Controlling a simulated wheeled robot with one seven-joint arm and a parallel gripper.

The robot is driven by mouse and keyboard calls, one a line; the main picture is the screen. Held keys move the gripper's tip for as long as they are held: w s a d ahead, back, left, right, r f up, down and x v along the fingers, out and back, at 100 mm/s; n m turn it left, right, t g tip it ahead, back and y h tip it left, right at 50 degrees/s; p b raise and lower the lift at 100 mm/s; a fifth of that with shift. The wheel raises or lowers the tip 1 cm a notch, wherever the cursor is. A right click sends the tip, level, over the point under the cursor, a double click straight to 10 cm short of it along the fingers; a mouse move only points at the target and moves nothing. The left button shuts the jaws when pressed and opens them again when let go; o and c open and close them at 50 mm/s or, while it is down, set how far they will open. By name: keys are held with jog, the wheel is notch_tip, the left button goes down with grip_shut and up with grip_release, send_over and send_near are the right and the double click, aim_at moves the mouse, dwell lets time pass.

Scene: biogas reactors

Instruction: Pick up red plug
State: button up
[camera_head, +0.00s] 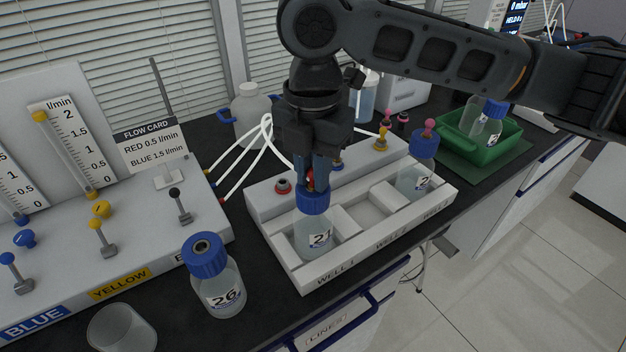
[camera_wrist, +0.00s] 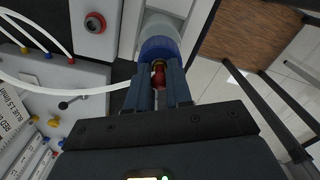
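The red plug (camera_wrist: 158,74) sits on the blue cap of bottle 21 (camera_head: 318,236), which stands upright in the well 1 end of the white rack. My gripper (camera_head: 313,180) points down over this cap. Its two blue-grey fingers (camera_wrist: 159,88) lie on either side of the red plug and appear to touch it, with only a narrow gap between them. In the head view a bit of red and orange shows between the fingertips; the rest of the plug is hidden.
Bottle 26 (camera_head: 219,281) stands left of the rack (camera_head: 378,240). Another capped bottle (camera_head: 415,176) with a pink-red plug stands at the rack's right end. White hoses (camera_head: 232,150) run behind my gripper. A green bin (camera_head: 477,135) stands at right.

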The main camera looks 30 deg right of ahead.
grip_shut()
jog(key=shift+r, duration=0.1)
